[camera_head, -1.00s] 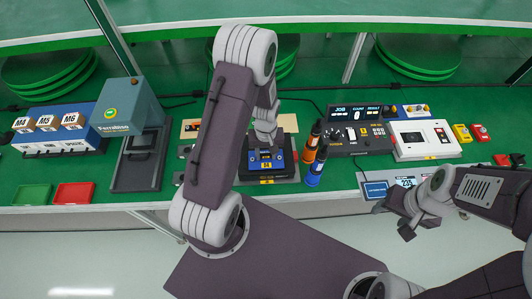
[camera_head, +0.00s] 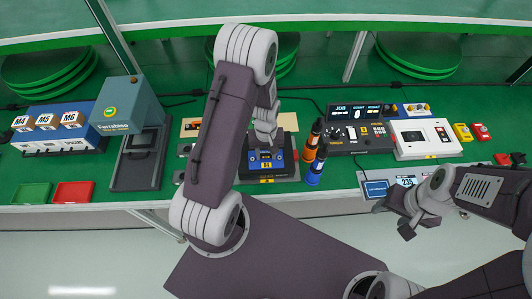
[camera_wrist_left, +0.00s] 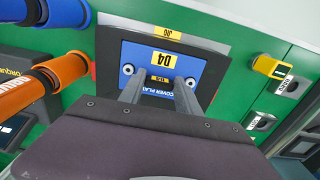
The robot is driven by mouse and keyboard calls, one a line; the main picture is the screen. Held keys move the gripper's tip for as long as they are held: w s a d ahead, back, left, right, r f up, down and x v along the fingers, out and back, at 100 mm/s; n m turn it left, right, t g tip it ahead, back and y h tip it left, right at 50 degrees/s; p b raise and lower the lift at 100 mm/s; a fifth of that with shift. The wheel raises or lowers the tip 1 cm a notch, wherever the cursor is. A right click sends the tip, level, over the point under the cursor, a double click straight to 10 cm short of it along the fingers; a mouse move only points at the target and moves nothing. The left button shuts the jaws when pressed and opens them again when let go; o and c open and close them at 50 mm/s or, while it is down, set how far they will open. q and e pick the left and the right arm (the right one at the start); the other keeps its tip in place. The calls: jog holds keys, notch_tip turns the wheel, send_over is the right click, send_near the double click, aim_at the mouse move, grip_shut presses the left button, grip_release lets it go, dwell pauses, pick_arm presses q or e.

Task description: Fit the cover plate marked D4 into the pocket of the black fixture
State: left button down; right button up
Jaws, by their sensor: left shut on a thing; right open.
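The blue cover plate (camera_head: 280,161), with a yellow D4 label, lies over the black fixture (camera_head: 289,173) at the middle of the bench. My left gripper (camera_head: 266,146) reaches down from above and is shut on the plate. In the left wrist view the plate (camera_wrist_left: 207,54) looks flat and lies within the outline of the fixture (camera_wrist_left: 222,47). I cannot tell whether it is fully down in the pocket, which it hides. My right gripper (camera_head: 407,222) is open and empty, in front of the bench at the right.
An orange-black driver (camera_head: 311,144) and a blue-black one (camera_head: 316,167) stand close to the fixture's right. A grey-blue press (camera_head: 132,110) is at the left, with green (camera_head: 33,193) and red (camera_head: 74,191) trays in front. A control box (camera_head: 357,135) sits to the right.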

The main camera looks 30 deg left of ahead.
pick_arm(q)
jog(key=shift+f, duration=0.1)
dwell(0.3)
jog(key=c, duration=0.8)
grip_release()
jog(key=shift+o, duration=0.2)
jog(key=o, duration=0.4)
notch_tip(320, 180, up, 8)
jog(key=p, duration=0.6)
jog(key=shift+f+p, duration=0.25)
jog(key=shift+p, duration=0.05)
jog(key=shift+f, duration=0.1)
